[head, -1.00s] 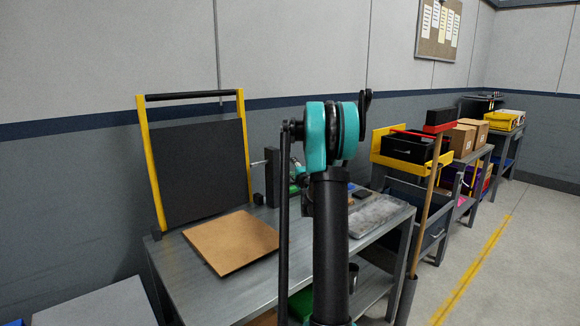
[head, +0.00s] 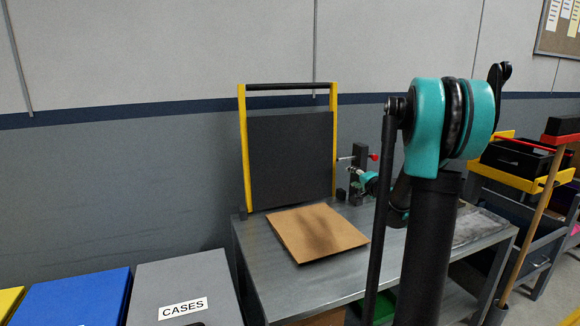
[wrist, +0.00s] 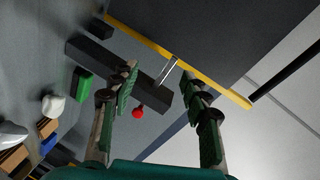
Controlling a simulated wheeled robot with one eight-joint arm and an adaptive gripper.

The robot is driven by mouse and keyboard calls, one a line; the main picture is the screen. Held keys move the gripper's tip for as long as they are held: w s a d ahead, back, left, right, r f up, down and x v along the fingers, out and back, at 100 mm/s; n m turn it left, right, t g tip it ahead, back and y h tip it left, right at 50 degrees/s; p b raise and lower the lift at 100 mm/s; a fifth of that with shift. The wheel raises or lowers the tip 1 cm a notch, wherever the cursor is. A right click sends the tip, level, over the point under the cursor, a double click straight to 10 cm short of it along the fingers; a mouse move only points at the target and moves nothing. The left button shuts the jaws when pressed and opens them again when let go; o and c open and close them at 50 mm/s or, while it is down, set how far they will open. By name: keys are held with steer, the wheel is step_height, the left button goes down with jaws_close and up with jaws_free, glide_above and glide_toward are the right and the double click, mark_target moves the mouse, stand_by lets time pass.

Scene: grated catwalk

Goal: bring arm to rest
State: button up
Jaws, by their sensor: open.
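My gripper (wrist: 162,82) shows in the wrist view with its two green-padded fingers spread apart and nothing held between them. Beyond the fingers are a dark post (wrist: 110,62) with a thin metal rod and a red knob (wrist: 138,113). In the head view my arm, black with a teal joint, stands upright at right of centre and hides part of the workbench (head: 300,288). The post (head: 359,160) and red knob (head: 375,157) stand at the bench's back, close to a partly hidden teal part. My gripper's fingers cannot be made out there.
A brown board (head: 318,232) lies on the bench before a black panel (head: 290,160) in a yellow frame. A grey box labelled CASES (head: 180,275) and a blue box (head: 75,297) stand at left. A broom (head: 540,220) leans at right.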

steer(key=s+a+f+n+g, duration=0.2)
steer(key=s+a+f+n, duration=0.1)
steer(key=s, duration=0.6)
steer(key=s+a+f+n+g, duration=0.3)
steer(key=s+a+f, duration=0.2)
steer(key=s, duration=0.5)
steer(key=s+a+f+n+g, duration=0.3)
steer(key=s+a+f, duration=0.1)
steer(key=s, duration=0.5)
steer(key=shift+s+f, duration=0.35)
steer(key=shift+f, duration=0.45)
steer(key=s+d+f+n+g+h, duration=0.1)
steer(key=s+d+f, duration=0.1)
steer(key=s, duration=0.4)
steer(key=s+d+f+n+g+h, duration=0.1)
steer(key=s+d+f+g+h, duration=0.1)
steer(key=s+f, duration=0.2)
steer(key=s, duration=0.3)
steer(key=shift+s+f+n+h, duration=0.15)
steer(key=shift+n+h, duration=0.15)
